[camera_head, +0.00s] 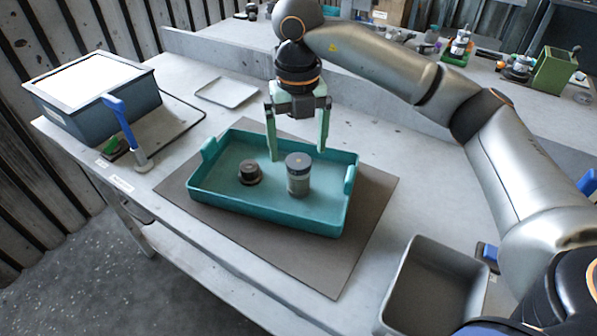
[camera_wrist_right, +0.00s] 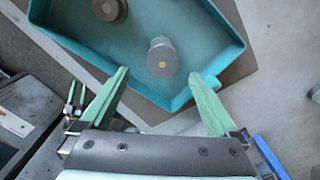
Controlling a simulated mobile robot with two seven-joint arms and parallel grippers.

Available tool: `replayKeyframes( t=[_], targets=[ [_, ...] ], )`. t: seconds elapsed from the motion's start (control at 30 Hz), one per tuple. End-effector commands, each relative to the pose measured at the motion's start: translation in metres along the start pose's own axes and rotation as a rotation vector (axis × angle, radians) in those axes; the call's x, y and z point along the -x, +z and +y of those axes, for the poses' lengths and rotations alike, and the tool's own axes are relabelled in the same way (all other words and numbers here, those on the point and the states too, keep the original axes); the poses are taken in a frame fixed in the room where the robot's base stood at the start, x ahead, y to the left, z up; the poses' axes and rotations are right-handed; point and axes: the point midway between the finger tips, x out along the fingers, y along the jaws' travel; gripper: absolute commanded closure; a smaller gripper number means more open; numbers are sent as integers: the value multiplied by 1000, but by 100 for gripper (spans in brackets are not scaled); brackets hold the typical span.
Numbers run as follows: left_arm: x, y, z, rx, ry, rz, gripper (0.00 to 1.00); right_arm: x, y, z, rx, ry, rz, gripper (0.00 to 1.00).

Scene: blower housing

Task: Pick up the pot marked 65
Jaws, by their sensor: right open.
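A teal tray (camera_head: 220,193) sits on a brown mat on the bench. No number is readable on either. My right gripper (camera_head: 297,155) is open and empty, with its green fingers pointing down over the tray's far side, by the grey pot. In the right wrist view the grey pot (camera_wrist_right: 162,60) lies ahead of the open fingers (camera_wrist_right: 165,85), between their lines. The brown pot (camera_wrist_right: 110,10) is cut by the top edge. My left gripper is not in view.
A blue-grey box (camera_head: 95,110) and a blue-handled tool (camera_head: 125,130) stand at the left. A small white tray (camera_head: 227,92) lies behind. An empty grey bin (camera_head: 436,250) is at the front right. The brown mat (camera_head: 290,262) is bare in front of the tray.

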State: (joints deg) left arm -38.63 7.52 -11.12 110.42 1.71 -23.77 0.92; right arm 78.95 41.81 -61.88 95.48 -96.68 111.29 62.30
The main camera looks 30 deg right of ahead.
Motion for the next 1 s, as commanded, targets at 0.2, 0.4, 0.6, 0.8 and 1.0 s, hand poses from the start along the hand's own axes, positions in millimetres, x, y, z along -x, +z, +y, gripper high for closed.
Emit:
replayKeyframes(
  t=[0.2,0.4,0.6,0.8,1.0],
  targets=[
    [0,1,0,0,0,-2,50,-30,0,0,0,0,-1,4],
    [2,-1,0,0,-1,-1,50,-46,2,-2,-1,-1,2,4],
    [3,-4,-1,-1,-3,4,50,-77,5,-3,0,0,2,4],
    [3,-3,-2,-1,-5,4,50,-86,6,-3,0,3,-1,4],
    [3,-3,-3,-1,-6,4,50,-86,6,-3,0,3,-2,10]
  ],
)
